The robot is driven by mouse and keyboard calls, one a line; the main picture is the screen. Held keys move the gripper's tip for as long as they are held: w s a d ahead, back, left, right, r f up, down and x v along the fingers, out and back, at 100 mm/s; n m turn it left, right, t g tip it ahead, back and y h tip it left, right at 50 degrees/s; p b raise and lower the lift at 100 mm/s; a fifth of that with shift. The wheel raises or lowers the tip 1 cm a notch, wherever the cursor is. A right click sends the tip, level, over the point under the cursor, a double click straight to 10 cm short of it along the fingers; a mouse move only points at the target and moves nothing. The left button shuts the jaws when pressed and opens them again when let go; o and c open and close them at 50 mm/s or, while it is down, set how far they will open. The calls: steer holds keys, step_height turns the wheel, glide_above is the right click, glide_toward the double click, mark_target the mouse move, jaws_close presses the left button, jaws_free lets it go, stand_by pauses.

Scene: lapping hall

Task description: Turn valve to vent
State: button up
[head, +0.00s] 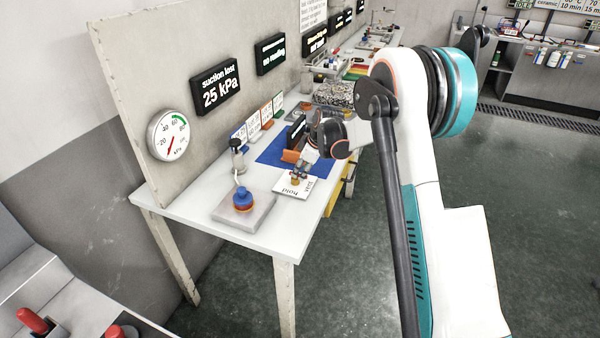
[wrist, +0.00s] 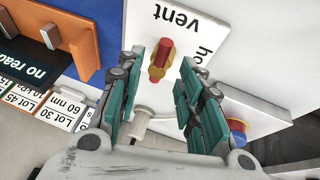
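The valve (wrist: 160,61) is a small red and yellow piece on a white plate (wrist: 150,22) lettered "vent" and "hold". In the wrist view its long side runs roughly up and down the picture; I cannot tell which word it is set to. My gripper (wrist: 160,72) is open, its green-padded fingers on either side of the valve in that view, with no clear contact. In the head view the plate (head: 286,192) lies near the bench's front edge, with my gripper (head: 311,160) close above it; the valve there is small and partly hidden.
A blue and red cup (head: 243,200) sits on a grey slab (head: 258,217) left of the plate. A blue mat (head: 268,158) with an orange holder (head: 291,156) lies behind. A gauge (head: 168,135) and a "suction lost 25 kPa" display (head: 217,89) hang on the panel.

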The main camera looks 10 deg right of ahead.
steer(key=v, duration=0.9)
steer(key=shift+r, duration=0.1)
steer(key=s+a+r+m+t+h, duration=0.1)
steer(key=s+a+r+m, duration=0.15)
steer(key=s+r, duration=0.6)
steer(key=s+a+r+m, duration=0.1)
steer(key=s+r+m, duration=0.3)
steer(key=s, duration=0.7)
steer(key=s+f+m+t+h, duration=0.1)
steer(key=s+m, duration=0.4)
steer(key=s, duration=1.7)
steer(key=shift+f+t, duration=0.3)
steer(key=shift+t, duration=0.1)
